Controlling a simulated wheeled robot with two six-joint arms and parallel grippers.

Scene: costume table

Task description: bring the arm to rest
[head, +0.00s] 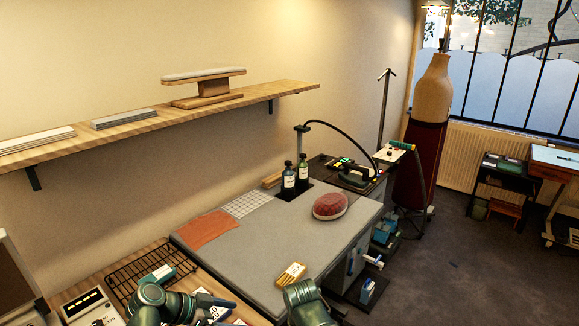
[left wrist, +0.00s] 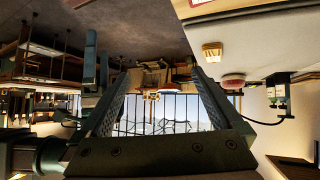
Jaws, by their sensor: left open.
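My left gripper (left wrist: 158,80) is open and empty in the left wrist view, with its two fingers apart and nothing between them. That view is upside down and looks across the room toward the window. In the head view, green and black parts of my arms show at the bottom edge, by the wire rack and by the front edge of the grey table. No fingertips can be made out there. My right gripper is not in view.
A black wire rack (head: 140,270) lies left. A wooden shelf (head: 260,97) runs above.

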